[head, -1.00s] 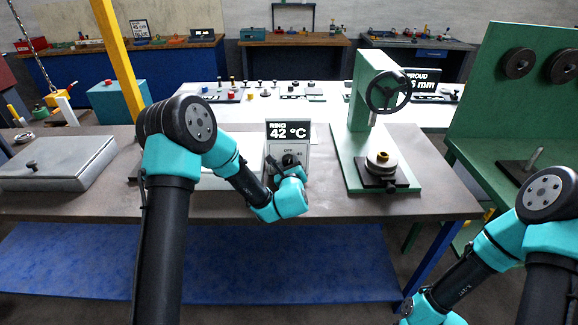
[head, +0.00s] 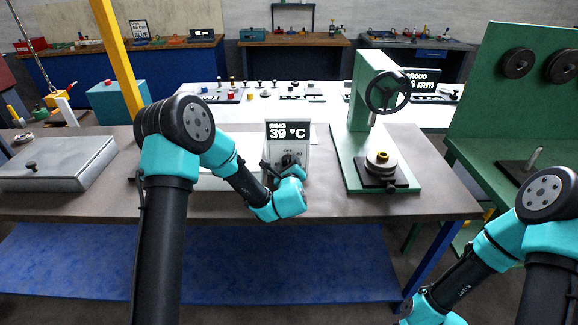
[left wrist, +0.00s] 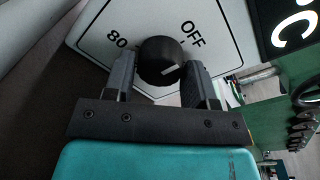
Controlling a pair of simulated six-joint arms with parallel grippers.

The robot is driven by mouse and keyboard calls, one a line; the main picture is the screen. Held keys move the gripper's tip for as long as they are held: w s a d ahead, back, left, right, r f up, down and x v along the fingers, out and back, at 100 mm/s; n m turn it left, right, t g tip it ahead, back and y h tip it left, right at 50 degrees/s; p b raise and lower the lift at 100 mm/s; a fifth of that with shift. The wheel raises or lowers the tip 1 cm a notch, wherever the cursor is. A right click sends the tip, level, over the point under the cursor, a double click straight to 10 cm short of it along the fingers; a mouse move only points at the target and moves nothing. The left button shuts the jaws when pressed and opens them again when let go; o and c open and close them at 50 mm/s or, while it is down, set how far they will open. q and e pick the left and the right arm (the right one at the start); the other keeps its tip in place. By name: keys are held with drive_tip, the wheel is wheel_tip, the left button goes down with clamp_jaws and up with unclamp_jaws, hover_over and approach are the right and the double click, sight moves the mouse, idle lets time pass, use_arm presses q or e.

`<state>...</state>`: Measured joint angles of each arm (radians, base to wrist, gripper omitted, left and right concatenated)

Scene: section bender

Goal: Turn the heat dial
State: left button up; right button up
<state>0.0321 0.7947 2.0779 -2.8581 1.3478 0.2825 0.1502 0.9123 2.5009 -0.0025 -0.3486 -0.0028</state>
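The heat dial (left wrist: 160,60) is a round black knob with a short white mark, on a white panel (left wrist: 98,42) with "OFF" and "80" printed around it. In the head view the panel stands on the bench under a black display (head: 288,131) reading "RING 39 °C". In the head view my left gripper (head: 283,172) partly hides the dial. My right gripper is out of view below its arm at the bottom right.
A green press (head: 362,100) with a black handwheel and a base holding a brass-coloured part stands right of the panel. A grey lidded box (head: 58,163) lies at the left of the bench. A green board stands at the far right.

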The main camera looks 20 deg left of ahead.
use_arm(q)
drive_tip(key=o, duration=0.3)
drive_tip(key=shift+s, duration=0.1)
drive_tip(key=v, duration=1.7)
drive_tip(key=shift+s+d, duration=0.1)
drive_tip(key=shift+d, duration=0.05)
drive_tip(key=shift+f, duration=0.1)
